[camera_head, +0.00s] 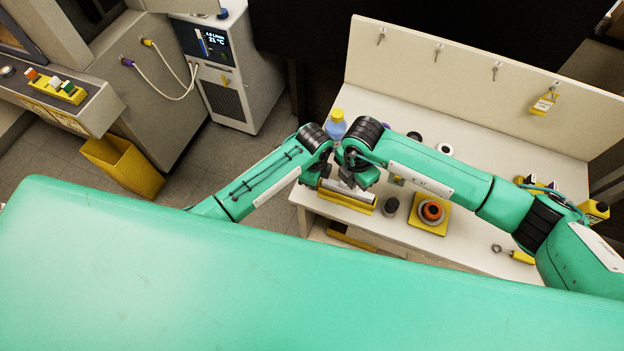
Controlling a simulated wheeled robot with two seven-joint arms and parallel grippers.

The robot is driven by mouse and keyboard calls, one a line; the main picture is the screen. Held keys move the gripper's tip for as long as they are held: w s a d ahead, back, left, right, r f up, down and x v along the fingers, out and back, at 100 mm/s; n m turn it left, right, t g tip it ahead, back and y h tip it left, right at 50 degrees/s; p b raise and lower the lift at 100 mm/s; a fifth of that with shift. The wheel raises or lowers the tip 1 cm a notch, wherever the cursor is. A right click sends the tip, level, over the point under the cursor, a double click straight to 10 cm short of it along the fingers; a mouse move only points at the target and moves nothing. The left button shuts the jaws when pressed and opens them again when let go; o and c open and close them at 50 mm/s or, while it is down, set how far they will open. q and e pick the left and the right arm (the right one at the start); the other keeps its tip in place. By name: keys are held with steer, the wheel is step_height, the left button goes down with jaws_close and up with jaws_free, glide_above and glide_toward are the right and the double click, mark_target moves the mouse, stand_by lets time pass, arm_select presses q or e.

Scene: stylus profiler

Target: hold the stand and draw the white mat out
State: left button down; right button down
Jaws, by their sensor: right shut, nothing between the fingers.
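My right arm reaches in from the right, and its gripper (350,187) points down over a low item with a pale top (338,197) and a yellow front edge, near the table's front. The right gripper is shut and looks empty; whether it touches the item is unclear. My left arm (265,180) comes in from the left and bends down beside the right wrist; its fingers are mostly hidden, so their state is unclear. I cannot clearly make out the stand or the white mat; the wrists cover much of this spot.
A dark cylinder (390,206) and a yellow square (428,224) bearing an orange-and-black round piece (432,211) lie to the right. A white ring (445,150) sits farther back. A pale board (465,85) with hooks closes the table's back.

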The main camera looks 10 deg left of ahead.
steer(key=shift+w+r, duration=0.15)
steer(key=shift+r, duration=1.7)
steer(key=c, duration=1.7)
jaws_free()
steer(key=shift+r, duration=0.15)
steer(key=shift+c, duration=0.3)
steer(key=shift+r, duration=2.35)
